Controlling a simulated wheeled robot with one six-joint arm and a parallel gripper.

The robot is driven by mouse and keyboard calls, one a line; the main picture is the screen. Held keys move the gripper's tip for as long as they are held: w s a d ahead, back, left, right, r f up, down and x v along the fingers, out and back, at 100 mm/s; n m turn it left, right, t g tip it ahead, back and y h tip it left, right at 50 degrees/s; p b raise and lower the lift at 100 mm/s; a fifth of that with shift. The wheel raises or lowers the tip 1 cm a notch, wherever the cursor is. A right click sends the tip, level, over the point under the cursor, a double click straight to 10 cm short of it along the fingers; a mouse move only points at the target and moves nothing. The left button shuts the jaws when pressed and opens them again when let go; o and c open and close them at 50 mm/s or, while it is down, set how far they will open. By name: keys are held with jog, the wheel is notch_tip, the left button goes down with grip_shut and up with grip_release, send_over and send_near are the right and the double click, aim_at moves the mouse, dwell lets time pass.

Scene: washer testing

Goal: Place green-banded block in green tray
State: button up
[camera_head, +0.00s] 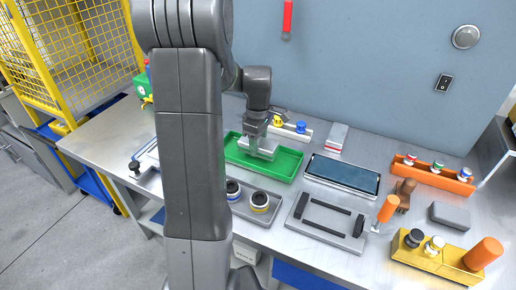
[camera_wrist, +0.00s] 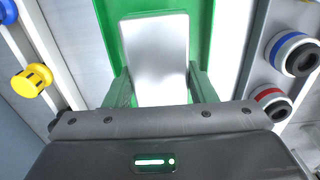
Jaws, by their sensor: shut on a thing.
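The green tray (camera_head: 283,172) lies on the bench near the middle of the head view; its green floor (camera_wrist: 207,30) also fills the top of the wrist view. My gripper (camera_head: 260,146) is above or inside the tray's left part. It is shut on a pale metal block (camera_head: 268,152), which shows flat and silver between the two fingers in the wrist view (camera_wrist: 156,60). I cannot see a green band on the block, and I cannot tell whether it touches the tray floor.
A block with a red edge (camera_head: 338,137) stands behind the blue-black tray (camera_head: 343,174). A holder with yellow and blue knobs (camera_head: 290,129) is just behind the green tray. A grey tray with two round parts (camera_head: 255,207) lies in front. My arm hides the bench's left part.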

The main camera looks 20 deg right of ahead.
jog(key=shift+f, duration=1.45)
jog(key=o, duration=1.3)
jog(key=shift+o, duration=0.3)
notch_tip(320, 180, up, 12)
jog(key=shift+r, duration=0.15)
notch_tip(320, 180, down, 13)
jog(key=shift+r, duration=2.25)
